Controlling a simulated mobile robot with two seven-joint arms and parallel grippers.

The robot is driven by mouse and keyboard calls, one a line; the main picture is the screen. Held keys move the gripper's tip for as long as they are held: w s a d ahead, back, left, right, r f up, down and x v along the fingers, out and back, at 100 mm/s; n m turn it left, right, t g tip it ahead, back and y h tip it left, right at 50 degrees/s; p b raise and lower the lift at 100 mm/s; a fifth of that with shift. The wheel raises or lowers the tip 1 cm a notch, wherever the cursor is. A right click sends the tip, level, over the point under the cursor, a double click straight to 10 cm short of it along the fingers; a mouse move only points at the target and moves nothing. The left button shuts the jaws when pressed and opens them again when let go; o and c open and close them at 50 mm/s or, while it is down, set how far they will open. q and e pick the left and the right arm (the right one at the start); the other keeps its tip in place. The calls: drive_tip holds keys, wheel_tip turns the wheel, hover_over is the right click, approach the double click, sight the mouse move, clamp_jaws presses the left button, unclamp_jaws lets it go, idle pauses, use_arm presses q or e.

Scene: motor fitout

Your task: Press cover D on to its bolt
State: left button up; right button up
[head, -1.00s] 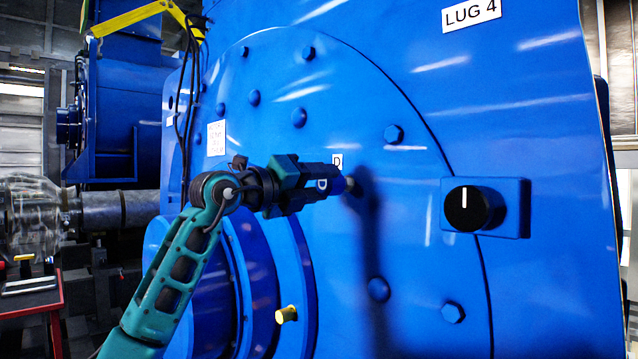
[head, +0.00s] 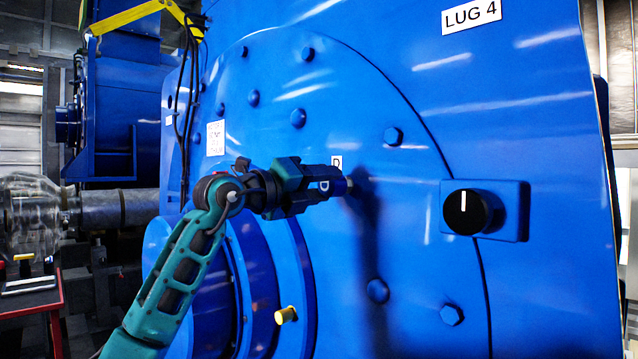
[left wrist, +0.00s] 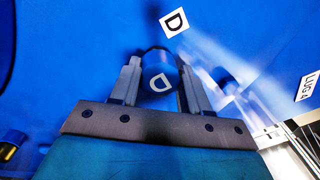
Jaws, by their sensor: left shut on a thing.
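Cover D is a blue cylinder marked with a white D. It shows in the head view (head: 325,185) and in the left wrist view (left wrist: 158,68). My left gripper (head: 318,187) is shut on it, with one finger on each side in the left wrist view (left wrist: 158,88). The cover points at the blue motor face, close to the bolt (head: 347,184) below the D label (head: 337,161). The bolt is mostly hidden behind the cover, and I cannot tell whether they touch. The D label also shows in the left wrist view (left wrist: 174,23). My right gripper is not in view.
A black knob (head: 466,211) on a blue box sticks out to the right of the cover. Several blue bolt heads dot the plate, one of them at upper right (head: 393,136). Black cables hang at left.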

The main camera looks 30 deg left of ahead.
use_arm(q)
drive_tip(key=shift+p+x, duration=0.9)
drive_tip(key=shift+x, duration=0.3)
drive_tip(key=o, duration=1.2)
drive_tip(key=shift+w, duration=0.1)
drive_tip(key=shift+s+a+f, duration=0.15)
drive_tip(key=shift+s+a, duration=0.05)
drive_tip(key=shift+s, duration=0.1)
drive_tip(key=shift+b+v, duration=0.9)
drive_tip(key=shift+v, duration=5.25)
drive_tip(key=shift+d, duration=0.1)
